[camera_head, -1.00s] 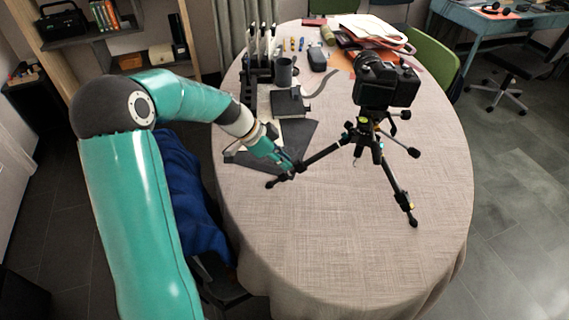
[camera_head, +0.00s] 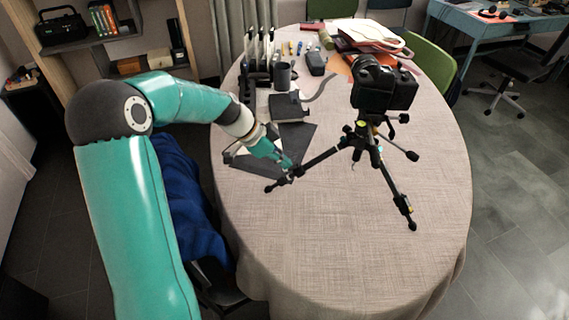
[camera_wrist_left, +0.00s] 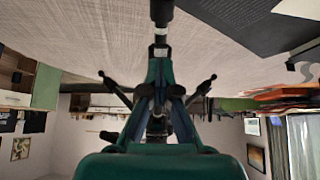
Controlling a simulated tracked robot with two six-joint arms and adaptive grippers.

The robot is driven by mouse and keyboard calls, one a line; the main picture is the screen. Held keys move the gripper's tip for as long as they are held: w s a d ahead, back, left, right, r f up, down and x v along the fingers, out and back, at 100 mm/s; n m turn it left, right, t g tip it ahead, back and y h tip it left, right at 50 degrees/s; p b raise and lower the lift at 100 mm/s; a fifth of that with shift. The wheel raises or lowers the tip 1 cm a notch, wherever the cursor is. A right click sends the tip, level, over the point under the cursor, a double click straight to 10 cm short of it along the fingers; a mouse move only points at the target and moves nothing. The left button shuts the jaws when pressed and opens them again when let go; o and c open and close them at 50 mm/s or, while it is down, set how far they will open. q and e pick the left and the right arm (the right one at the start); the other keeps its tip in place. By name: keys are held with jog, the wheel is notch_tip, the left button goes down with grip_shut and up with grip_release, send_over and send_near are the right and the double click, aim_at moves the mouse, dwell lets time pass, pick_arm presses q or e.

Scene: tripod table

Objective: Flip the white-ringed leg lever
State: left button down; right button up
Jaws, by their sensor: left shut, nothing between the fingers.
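The black tripod (camera_head: 364,146) stands on the table with a camera (camera_head: 384,86) on top. One of its legs reaches left toward my left gripper (camera_head: 289,170). The gripper is shut and empty, with its fingertips at the lower part of that leg (camera_head: 318,160), close to or touching it; I cannot tell which. In the left wrist view the gripper (camera_wrist_left: 158,62) is in line with a dark leg that has a pale ring (camera_wrist_left: 160,31) just beyond the fingertips. The lever itself is too small to make out. My right gripper is not in view.
The oval table (camera_head: 340,240) has a pale cloth and is clear at the front. Dark flat sheets (camera_head: 290,140) lie just behind the gripper. A grey mug (camera_head: 283,75), a rack and folders (camera_head: 366,38) stand at the back. A blue cloth (camera_head: 185,205) lies left of the table.

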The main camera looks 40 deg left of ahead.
pick_arm(q)
jog(key=shift+r, duration=0.1)
dwell(0.3)
jog(key=shift+w+d+r, duration=0.15)
jog(key=shift+w+r, duration=0.05)
jog(key=shift+r, duration=0.05)
jog(key=shift+w+d+r, duration=0.25)
jog(key=shift+w+r, duration=0.05)
dwell(0.6)
jog(key=c, duration=1.6)
grip_release()
jog(key=shift+c, duration=0.2)
jog(key=v, duration=0.6)
